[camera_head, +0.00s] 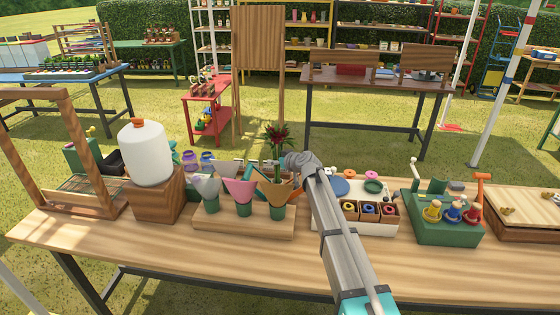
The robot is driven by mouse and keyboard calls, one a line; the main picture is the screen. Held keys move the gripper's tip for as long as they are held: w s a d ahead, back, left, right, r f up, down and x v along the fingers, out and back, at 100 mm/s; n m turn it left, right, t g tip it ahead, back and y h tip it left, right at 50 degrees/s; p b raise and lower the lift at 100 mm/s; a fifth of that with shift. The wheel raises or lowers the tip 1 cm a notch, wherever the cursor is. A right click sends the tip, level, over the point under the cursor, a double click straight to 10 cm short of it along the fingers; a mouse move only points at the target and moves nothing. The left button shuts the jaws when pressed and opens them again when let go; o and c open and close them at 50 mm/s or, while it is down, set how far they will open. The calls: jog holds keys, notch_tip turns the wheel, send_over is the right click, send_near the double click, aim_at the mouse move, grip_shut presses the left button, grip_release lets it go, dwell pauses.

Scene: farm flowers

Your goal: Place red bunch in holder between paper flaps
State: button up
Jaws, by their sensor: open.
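The red bunch (277,134) has red blooms and green leaves and stands upright above the right-hand cup. A wooden holder (245,228) carries three green cups with paper flaps: grey (207,187), pink (240,190) and tan-orange (272,192). My gripper (279,163) is at the bunch's stem, just above the tan-orange paper, and its jaws are open. The lower stem is hidden behind the gripper and paper, so I cannot tell whether it rests between the flaps.
A white jug (145,153) on a wooden block stands left of the holder. Purple-lidded jars (198,161) are behind. A tray with small compartments (368,212) and a green stand with coloured bottles (442,228) are to the right. The table's front strip (210,262) is clear.

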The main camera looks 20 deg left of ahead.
jog(key=shift+r, duration=0.2)
jog(key=p+v, duration=0.4)
jog(key=v, duration=0.8)
jog(key=shift+p, duration=0.4)
jog(key=shift+s, duration=0.1)
jog(key=s+d+f+m+g+h, duration=0.2)
jog(key=s+d+f+m+h, duration=0.2)
jog(key=s+d, duration=0.4)
jog(key=s+d+f+m+g+h, duration=0.2)
jog(key=s+d, duration=0.7)
jog(key=d, duration=1.2)
jog(key=s+d+f+m+g+h, duration=0.3)
jog(key=s+d+f+m+h, duration=0.2)
jog(key=d, duration=0.9)
jog(key=s, duration=0.3)
jog(key=shift+s+d+f+m+h, duration=0.2)
jog(key=shift+d+f+m+h, duration=0.1)
jog(key=shift+d+m, duration=0.1)
